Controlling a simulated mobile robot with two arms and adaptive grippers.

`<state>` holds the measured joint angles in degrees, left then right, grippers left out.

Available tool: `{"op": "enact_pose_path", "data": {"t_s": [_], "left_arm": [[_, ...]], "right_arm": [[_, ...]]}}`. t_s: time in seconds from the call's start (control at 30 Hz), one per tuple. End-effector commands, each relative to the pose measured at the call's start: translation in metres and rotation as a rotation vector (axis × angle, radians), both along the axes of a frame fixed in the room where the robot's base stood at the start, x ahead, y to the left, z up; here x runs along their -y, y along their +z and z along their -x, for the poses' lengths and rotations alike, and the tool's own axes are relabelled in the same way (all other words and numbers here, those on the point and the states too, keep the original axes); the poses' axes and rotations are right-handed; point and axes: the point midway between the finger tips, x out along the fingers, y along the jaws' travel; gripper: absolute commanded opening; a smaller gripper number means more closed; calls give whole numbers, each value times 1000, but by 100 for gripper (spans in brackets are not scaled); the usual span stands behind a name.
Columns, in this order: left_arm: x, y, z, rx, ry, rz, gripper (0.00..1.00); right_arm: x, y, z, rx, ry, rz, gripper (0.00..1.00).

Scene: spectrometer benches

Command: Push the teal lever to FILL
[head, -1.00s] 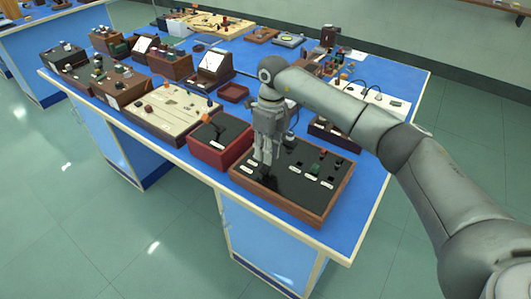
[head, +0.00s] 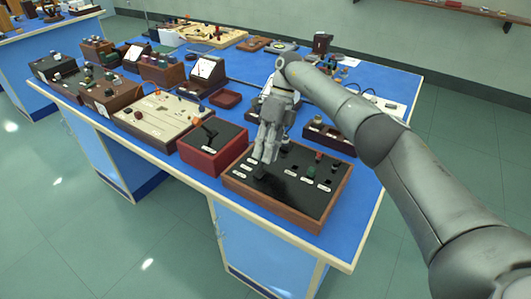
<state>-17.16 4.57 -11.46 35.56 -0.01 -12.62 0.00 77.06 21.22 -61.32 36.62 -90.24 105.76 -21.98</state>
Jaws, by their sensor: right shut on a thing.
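A black control panel in a wooden frame (head: 330,207) lies at the front right corner of the blue bench. My right gripper (head: 266,158) points down over the left part of this panel, with its fingers close together. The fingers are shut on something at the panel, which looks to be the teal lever. The lever's grip is hidden by the fingers and its colour cannot be made out. A dark lever base (head: 261,173) shows just in front of the fingertips. The small white labels on the panel are too small to read. My left gripper is not in view.
On the same panel, right of my gripper, stand a green knob (head: 311,171) and a red knob (head: 318,156). A red box with a black top and a lever (head: 212,160) stands close on the left. A beige board (head: 160,119) and several instruments crowd the bench behind.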

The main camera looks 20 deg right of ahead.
Motion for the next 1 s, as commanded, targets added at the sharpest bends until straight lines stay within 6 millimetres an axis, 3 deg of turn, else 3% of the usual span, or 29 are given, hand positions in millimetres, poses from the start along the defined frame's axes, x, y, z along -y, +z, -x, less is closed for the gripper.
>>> {"op": "enact_pose_path", "data": {"t_s": [0.5, 0.53, 0.7, 1.0], "left_arm": [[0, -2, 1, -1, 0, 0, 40], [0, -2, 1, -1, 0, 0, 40], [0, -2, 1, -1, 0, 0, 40], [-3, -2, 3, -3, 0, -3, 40]], "right_arm": [[1, 1, -2, -3, -2, -9, 0], [1, 1, -2, -3, -2, -9, 21], [1, 1, -1, -3, -1, -9, 41], [1, 1, -1, -5, 0, -8, 41]]}}
